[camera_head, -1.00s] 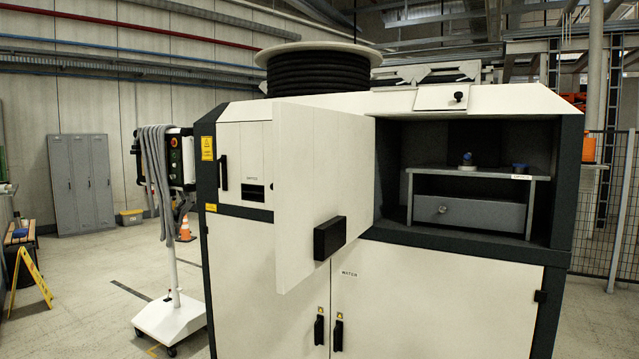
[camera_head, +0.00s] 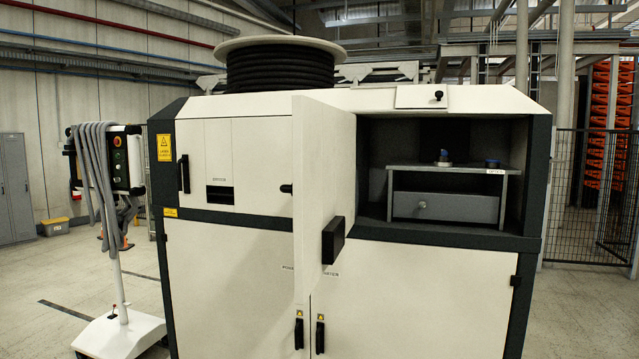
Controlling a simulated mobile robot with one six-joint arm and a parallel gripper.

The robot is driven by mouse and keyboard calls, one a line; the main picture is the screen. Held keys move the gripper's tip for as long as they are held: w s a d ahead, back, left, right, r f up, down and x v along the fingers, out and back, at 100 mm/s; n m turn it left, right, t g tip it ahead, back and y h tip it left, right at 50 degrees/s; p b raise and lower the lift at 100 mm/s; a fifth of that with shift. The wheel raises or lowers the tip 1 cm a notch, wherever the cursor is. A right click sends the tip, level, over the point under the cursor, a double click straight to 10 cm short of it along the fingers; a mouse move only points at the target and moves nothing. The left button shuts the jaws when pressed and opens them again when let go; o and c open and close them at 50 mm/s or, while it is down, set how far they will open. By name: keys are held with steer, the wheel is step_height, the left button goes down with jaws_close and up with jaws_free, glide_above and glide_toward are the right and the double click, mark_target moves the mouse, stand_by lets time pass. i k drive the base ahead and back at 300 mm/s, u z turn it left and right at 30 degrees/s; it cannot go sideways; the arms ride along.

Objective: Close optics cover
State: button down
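A white hinged door (camera_head: 326,180) stands open on the front of the white and dark grey machine, swung out towards me. Its near edge points at me, and a black block (camera_head: 333,240) sits on its visible face. Right of it, the dark compartment (camera_head: 455,140) is open. Inside is a grey shelf (camera_head: 462,168) with small fittings on top and a grey drawer-like box (camera_head: 446,205) with a knob below. A small white flap (camera_head: 421,97) with a black knob lies on the sloped top edge. I cannot read which is labelled optics. My gripper is not in view.
A pendant stand (camera_head: 118,240) with a draped grey hose stands at the left. A cable reel (camera_head: 280,66) sits on top of the machine. Closed lower doors (camera_head: 410,300) fill the front. A mesh fence (camera_head: 590,195) is at the right.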

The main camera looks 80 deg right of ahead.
mark_target(323, 134)
steer(key=z, duration=4.35)
steer(key=i, duration=0.1)
steer(key=u, duration=3.2)
steer(key=k, duration=0.15)
steer(key=z, duration=1.8)
steer(key=k, duration=0.65)
steer(key=u, duration=0.15)
steer(key=i, duration=0.4)
steer(key=z, duration=0.05)
